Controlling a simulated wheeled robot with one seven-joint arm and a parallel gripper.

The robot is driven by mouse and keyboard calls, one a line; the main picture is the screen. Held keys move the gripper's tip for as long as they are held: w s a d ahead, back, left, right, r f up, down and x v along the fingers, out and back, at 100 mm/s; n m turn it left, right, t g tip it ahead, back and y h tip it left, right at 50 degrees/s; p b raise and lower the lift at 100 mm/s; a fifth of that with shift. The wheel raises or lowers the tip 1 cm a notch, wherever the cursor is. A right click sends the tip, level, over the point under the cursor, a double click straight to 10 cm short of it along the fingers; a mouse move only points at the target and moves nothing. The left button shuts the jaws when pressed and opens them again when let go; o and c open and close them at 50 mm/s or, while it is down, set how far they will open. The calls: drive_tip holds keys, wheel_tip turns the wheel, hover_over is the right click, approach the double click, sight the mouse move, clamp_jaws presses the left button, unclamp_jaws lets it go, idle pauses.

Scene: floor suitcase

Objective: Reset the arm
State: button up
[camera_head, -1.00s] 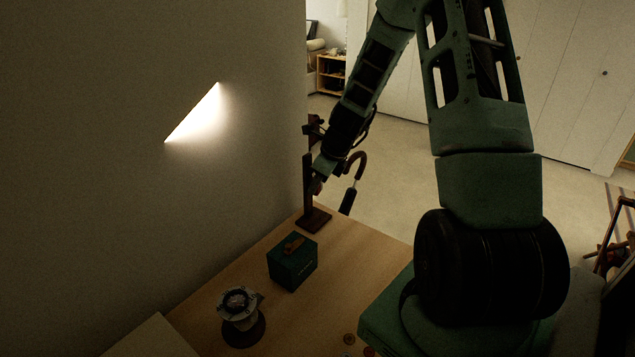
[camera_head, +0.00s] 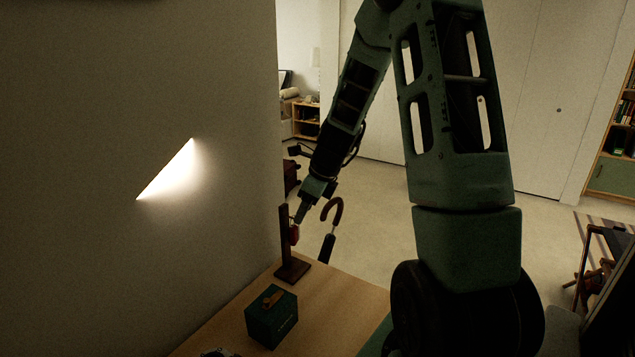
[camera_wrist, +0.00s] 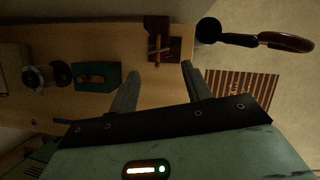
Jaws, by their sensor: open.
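My gripper (camera_head: 302,213) is at the end of my arm, close to a dark wooden stand (camera_head: 285,240) on the far end of the wooden table. In the wrist view its two fingers (camera_wrist: 158,80) are spread apart with nothing between them. A small red item (camera_head: 294,233) shows at the stand, just below the fingertips; it appears to hang there. The stand also shows in the wrist view (camera_wrist: 157,30), beyond the fingers. Whether a finger touches the stand cannot be told from the head view.
A dark green box (camera_head: 272,318) with a wooden piece on top stands on the table (camera_head: 335,300). An umbrella (camera_head: 329,240) with a curved handle is just beyond the table. A plain wall (camera_head: 120,90) borders the left. Open floor (camera_head: 375,225) lies beyond; a striped rug (camera_wrist: 240,88) shows.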

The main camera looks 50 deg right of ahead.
drive_tip(key=v, duration=0.8)
drive_tip(key=shift+s+r, duration=0.2)
drive_tip(key=shift+r, duration=0.1)
drive_tip(key=shift+a, duration=0.15)
drive_tip(key=s+a+n+g, duration=0.2)
drive_tip(key=a+n, duration=0.8)
drive_tip(key=a, duration=0.3)
drive_tip(key=s+a+n+g, duration=0.1)
drive_tip(key=s+a+n, duration=0.1)
drive_tip(key=a+n, duration=1)
drive_tip(key=s+a+f+n+g+h, duration=0.1)
drive_tip(key=s+a+f+n, duration=0.1)
drive_tip(key=s+a+n, duration=1.1)
drive_tip(key=s+n, duration=0.2)
drive_tip(key=n, duration=0.2)
drive_tip(key=shift+s+a, duration=0.3)
drive_tip(key=shift+f, duration=0.1)
